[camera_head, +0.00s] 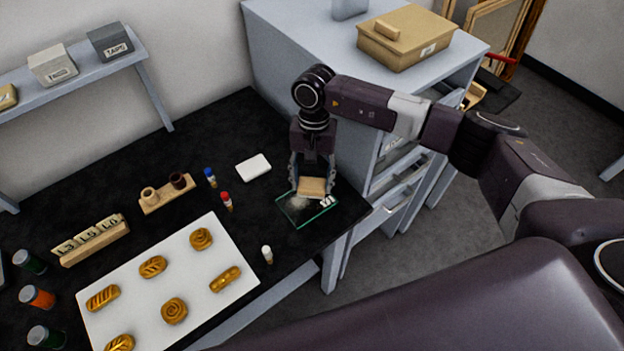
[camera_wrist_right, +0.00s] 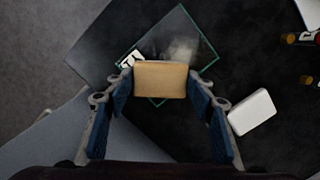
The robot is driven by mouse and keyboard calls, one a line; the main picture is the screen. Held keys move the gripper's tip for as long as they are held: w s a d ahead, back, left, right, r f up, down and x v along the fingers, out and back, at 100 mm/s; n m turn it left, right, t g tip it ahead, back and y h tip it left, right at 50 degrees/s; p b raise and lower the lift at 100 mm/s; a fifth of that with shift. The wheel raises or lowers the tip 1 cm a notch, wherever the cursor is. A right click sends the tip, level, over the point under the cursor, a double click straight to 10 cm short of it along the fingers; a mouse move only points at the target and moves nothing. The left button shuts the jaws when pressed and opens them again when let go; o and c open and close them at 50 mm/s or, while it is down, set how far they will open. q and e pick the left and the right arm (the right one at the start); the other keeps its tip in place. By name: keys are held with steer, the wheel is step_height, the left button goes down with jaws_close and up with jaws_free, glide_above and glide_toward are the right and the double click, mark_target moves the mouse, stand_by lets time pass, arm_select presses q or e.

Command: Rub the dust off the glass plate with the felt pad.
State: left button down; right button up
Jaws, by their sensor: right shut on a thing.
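The glass plate (camera_head: 304,218) is a clear sheet with green edges, flat at the black table's right end. It also shows in the right wrist view (camera_wrist_right: 172,25). A pale grey dust patch (camera_wrist_right: 181,49) lies on it, beside a small black-and-white label (camera_wrist_right: 128,60). My right gripper (camera_head: 312,184) is shut on a tan block, which looks like the felt pad (camera_head: 312,188). The pad (camera_wrist_right: 160,79) sits between the fingers, over the plate's edge nearest the wrist. I cannot tell if it touches the glass; its underside is hidden. My left gripper is out of view.
A white block (camera_head: 253,167) lies left of the plate. Small bottles with blue (camera_head: 210,177), red (camera_head: 227,201) and white (camera_head: 267,254) caps stand nearby. A white board (camera_head: 205,262) with gilt ornaments lies front left. A grey cabinet (camera_head: 290,45) stands behind the arm.

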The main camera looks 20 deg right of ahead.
mark_target(296, 205)
steer(key=shift+f+b, duration=0.55)
steer(key=shift+b, duration=0.05)
steer(key=shift+a, duration=0.1)
